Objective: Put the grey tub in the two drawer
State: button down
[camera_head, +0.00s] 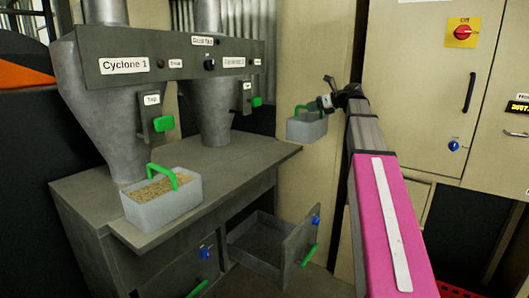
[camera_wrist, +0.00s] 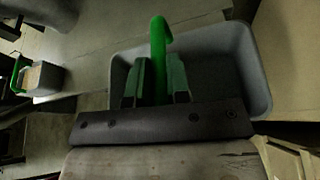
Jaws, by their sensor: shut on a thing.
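My gripper (camera_head: 327,101) is shut on the green handle of a grey tub (camera_head: 307,128), held up in the air beyond the counter's right end. In the wrist view the fingers (camera_wrist: 158,82) close around the handle, and the tub (camera_wrist: 258,75) looks empty inside where it shows. A second grey tub (camera_head: 165,208), filled with grain and with a green handle, stands on the counter's front left. A drawer (camera_head: 301,247) under the counter's right part is pulled open and looks empty. No number can be read on it. The tub is above and apart from the drawer.
The counter (camera_head: 240,160) carries two metal cyclones (camera_head: 95,100) with a labelled panel (camera_head: 170,60). A shut front (camera_head: 200,268) with a blue knob is left of the open drawer. A beige cabinet (camera_head: 420,80) with a red switch stands right. The counter's right part is clear.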

jog(key=s+f, duration=0.6)
jog(key=f, duration=0.5)
jog(key=s+a+f+m+t, duration=0.1)
jog(key=s+f, duration=0.5)
jog(key=f, duration=0.5)
jog(key=s+f, duration=0.7)
jog(key=f, duration=0.4)
jog(key=shift+a+h, duration=0.15)
jog(key=shift+h, duration=0.25)
jog(key=shift+f, duration=0.15)
